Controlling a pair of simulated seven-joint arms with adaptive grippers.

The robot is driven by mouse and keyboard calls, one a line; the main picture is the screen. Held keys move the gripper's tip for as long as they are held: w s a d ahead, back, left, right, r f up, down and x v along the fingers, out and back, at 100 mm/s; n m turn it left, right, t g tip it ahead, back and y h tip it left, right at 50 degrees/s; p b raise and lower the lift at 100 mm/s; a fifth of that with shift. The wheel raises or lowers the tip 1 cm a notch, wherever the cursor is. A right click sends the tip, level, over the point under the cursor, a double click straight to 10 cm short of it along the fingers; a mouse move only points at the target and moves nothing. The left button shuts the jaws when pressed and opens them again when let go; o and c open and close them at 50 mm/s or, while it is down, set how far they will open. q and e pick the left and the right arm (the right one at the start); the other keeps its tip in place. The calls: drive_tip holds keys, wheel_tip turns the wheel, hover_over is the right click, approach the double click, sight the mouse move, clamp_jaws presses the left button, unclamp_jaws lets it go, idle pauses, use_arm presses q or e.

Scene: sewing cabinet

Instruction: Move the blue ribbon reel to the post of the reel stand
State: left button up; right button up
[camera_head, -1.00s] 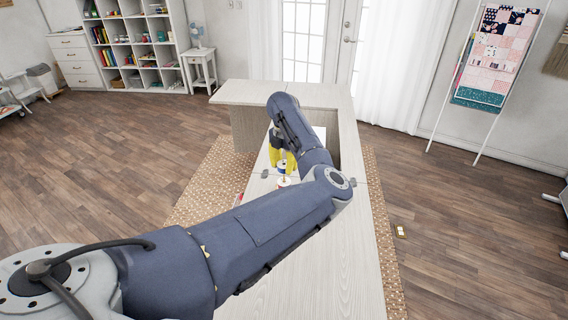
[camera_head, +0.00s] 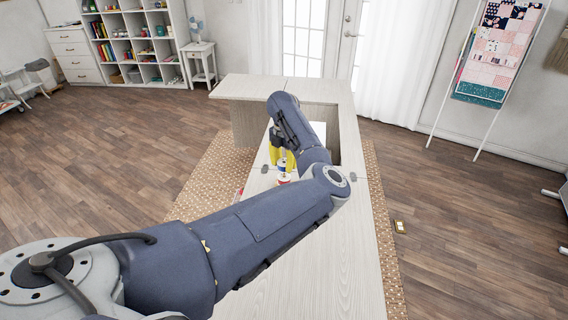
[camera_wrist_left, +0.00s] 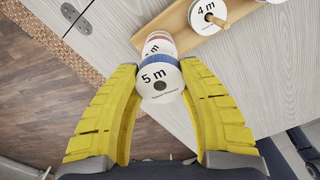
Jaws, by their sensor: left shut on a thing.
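The blue ribbon reel (camera_wrist_left: 168,93), with a white face marked "5 m" and a blue rim, is between the yellow fingertips of my left gripper (camera_wrist_left: 160,70), shut on it. In the head view the blue reel (camera_head: 284,168) is just above a red-rimmed reel (camera_head: 284,179). The wrist view also shows the red-rimmed reel (camera_wrist_left: 158,42) partly behind the blue one. The wooden reel stand (camera_wrist_left: 178,20) bears a green-rimmed "4 m" reel (camera_wrist_left: 205,12) around a post. Any post under the blue reel is hidden, and I cannot tell whether the reels touch. My right gripper is out of view.
The pale wooden cabinet top (camera_head: 310,255) is clear toward the front. An opening lies at the cabinet's far right, and hinges show near its seam. The wooden floor (camera_head: 120,160) lies on both sides.

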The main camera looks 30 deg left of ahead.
use_arm(q)
drive_tip(key=shift+f, duration=1.5)
idle(0.3)
drive_tip(key=o, duration=1.1)
drive_tip(key=shift+c, duration=0.2)
drive_tip(key=shift+r, duration=0.1)
wheel_tip(320, 180, up, 12)
drive_tip(key=shift+s, duration=0.1)
